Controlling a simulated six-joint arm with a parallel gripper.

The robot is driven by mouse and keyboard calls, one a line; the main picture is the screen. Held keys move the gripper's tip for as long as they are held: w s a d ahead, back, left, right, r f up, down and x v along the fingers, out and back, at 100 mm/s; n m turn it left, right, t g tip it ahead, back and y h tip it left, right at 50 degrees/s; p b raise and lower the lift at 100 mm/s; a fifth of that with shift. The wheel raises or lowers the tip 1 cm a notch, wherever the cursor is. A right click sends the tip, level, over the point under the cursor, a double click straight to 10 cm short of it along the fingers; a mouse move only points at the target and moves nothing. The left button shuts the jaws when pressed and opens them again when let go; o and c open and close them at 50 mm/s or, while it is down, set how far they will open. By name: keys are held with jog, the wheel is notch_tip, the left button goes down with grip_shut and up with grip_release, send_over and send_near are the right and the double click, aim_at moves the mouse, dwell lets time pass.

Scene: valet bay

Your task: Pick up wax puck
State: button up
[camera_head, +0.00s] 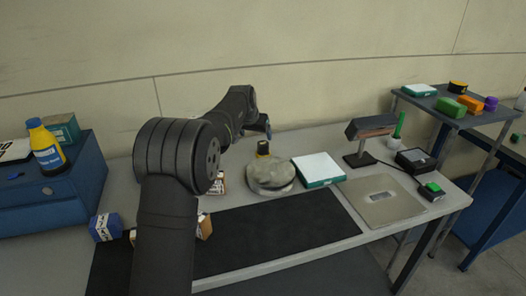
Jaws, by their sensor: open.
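My gripper (266,132) is at the end of my dark arm, over the back of the grey workbench (318,140). It is open, and its fingers are small and partly hidden in this view. A small yellow and black item (263,149) stands on the bench just below the gripper, apart from it as far as I can see. No label is readable, so I cannot tell which of these is the wax puck.
Small boxes (104,227) lie near my arm. A blue cabinet (50,205) holds a yellow bottle (45,150). The black mat (290,223) is mostly clear.

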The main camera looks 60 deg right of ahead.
aim_at(261, 146)
jog(key=x, duration=0.9)
jog(key=shift+w+d+f, duration=0.1)
jog(key=shift+d+f, duration=0.15)
jog(key=shift+f, duration=0.05)
jog(key=shift+d+x, duration=0.25)
jog(key=shift+x, duration=2.6)
jog(key=shift+r, duration=0.15)
jog(key=c, duration=1.1)
